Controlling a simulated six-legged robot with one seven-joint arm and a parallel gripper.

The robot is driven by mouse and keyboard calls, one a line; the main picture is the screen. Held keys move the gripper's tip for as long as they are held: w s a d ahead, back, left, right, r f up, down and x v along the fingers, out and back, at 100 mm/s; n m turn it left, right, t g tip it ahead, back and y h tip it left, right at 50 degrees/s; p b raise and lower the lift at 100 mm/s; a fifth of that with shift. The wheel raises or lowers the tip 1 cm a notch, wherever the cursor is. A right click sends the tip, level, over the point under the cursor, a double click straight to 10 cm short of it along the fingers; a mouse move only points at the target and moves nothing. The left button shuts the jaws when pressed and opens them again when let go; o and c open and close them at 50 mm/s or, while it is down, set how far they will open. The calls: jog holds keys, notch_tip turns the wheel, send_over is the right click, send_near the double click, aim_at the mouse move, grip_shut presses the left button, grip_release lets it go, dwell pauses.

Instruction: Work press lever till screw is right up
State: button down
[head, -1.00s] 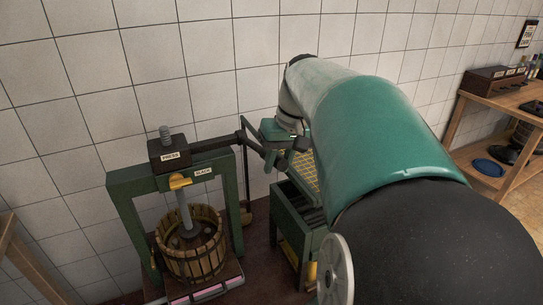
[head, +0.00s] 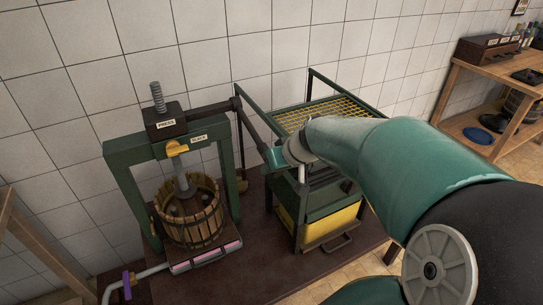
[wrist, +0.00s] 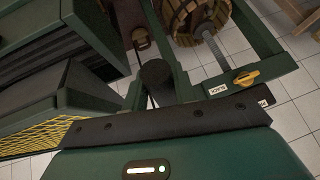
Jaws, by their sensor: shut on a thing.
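The press is a green frame (head: 118,190) with a black head (head: 163,124) marked PRESS. Its grey threaded screw (head: 157,95) stands well up above the head, and its lower shaft reaches down into the slatted wooden basket (head: 205,232). A yellow catch (head: 177,148) sits on the frame below the head; it also shows in the wrist view (wrist: 247,77). The black lever (head: 205,109) runs right from the head and bends down toward me. My gripper (head: 267,152) is shut on the lever's end; the fingers are largely hidden. The wrist view shows the lever's rounded black end (wrist: 155,74).
A green rack with a yellow mesh top (head: 335,112) and yellow drawer (head: 325,228) stands close behind and right of my gripper. A pipe with a purple tap (head: 128,283) is at the front left. A tiled wall is behind. A wooden shelf (head: 470,125) stands far right.

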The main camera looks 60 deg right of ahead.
jog(key=shift+w+d+f+t, duration=0.1)
jog(key=shift+f+t, duration=0.2)
jog(key=shift+f, duration=0.45)
